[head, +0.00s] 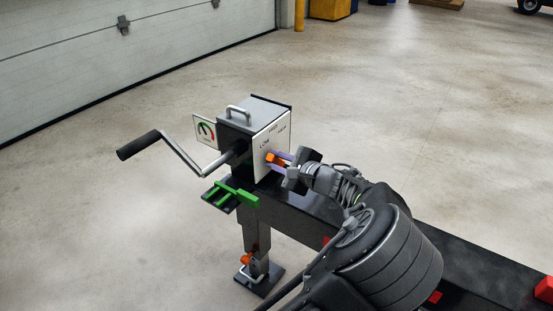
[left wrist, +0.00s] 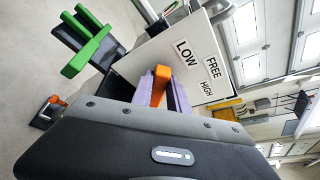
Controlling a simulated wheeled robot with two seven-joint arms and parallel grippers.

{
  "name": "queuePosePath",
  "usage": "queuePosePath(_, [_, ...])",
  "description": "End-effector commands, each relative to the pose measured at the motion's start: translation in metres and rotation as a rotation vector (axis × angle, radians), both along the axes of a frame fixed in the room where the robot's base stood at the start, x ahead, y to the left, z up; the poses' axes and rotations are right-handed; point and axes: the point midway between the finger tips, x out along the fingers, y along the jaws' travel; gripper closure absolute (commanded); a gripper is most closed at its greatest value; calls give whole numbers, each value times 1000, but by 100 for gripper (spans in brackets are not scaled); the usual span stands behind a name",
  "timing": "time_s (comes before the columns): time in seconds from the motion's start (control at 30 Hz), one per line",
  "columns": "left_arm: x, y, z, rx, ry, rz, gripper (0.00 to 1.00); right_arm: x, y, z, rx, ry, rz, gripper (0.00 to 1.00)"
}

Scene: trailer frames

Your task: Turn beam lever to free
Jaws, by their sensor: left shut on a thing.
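The grey gear box (head: 256,112) stands on a dark beam, with a white plate (head: 270,142) marked LOW, FREE and HIGH on its side. The orange lever (head: 274,160) is at the plate, close to the LOW label. My left gripper (head: 279,157) is shut on the lever with its purple fingers on either side. In the left wrist view the orange lever (left wrist: 158,86) shows between the fingers, next to LOW; its base is hidden by my gripper. My right gripper is not in view.
A crank with a black handle (head: 139,145) sticks out left of the box. A green latch piece (head: 236,193) is below it. A gauge plate (head: 204,130) is at the box's left. The dark beam (head: 310,205) runs right under my arm.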

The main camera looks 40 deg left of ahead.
Motion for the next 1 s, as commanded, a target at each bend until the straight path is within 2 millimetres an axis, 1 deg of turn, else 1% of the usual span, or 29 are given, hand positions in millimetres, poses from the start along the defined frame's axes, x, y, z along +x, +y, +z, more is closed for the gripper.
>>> queuePosePath(0.03, [0, 0, 6, 0, 16, 1, 100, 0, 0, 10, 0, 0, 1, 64])
queuePosePath(0.17, [2, 1, 11, -2, 71, 2, 100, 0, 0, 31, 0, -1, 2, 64])
queuePosePath(0.27, [5, 1, 15, -4, 131, 5, 100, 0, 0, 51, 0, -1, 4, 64])
queuePosePath(0.5, [15, 1, 21, -10, 317, 4, 100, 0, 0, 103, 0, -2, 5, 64])
queuePosePath(0.6, [19, 2, 22, -12, 403, 4, 100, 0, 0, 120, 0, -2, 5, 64])
queuePosePath(0.8, [26, 2, 20, -16, 565, 4, 100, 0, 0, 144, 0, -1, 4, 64])
queuePosePath(1.0, [28, 1, 19, -15, 684, 3, 100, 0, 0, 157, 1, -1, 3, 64])
